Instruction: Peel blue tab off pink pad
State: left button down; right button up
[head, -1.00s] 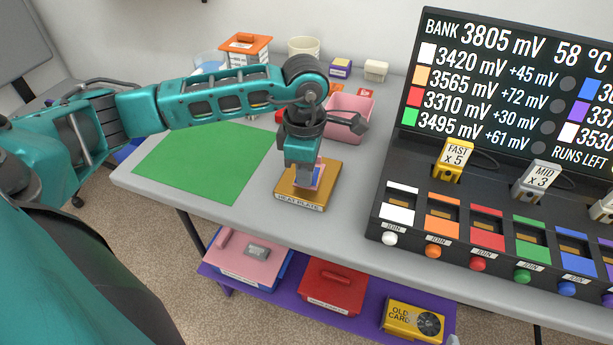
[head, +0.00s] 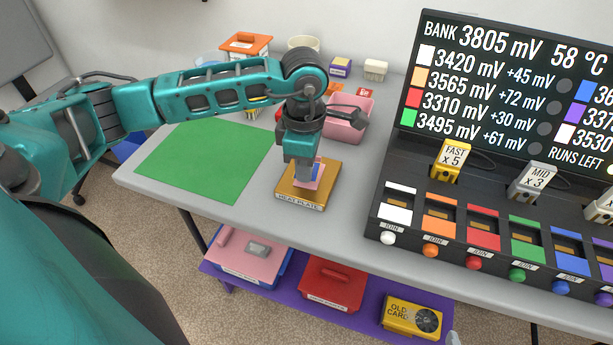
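My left gripper (head: 308,182) points down over the brass-coloured heat plate (head: 291,193) on the grey table. The pink pad (head: 318,181) lies on the heat plate, mostly hidden behind the gripper. A small patch of blue, the tab (head: 316,169), shows at the fingers. The fingers are at the tab and pad, but I cannot tell whether they are closed on the tab.
A green mat (head: 205,160) lies left of the plate. A pink bin (head: 350,118) stands behind it. To the right is a black console (head: 400,170) with coloured slots and a display (head: 510,80). Boxes sit on a purple shelf (head: 280,308) below.

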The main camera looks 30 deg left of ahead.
pick_arm(q)
jog(key=shift+r, duration=0.1)
dwell(0.3)
jog(key=shift+r+p, duration=1.7)
jog(key=shift+r, duration=0.8)
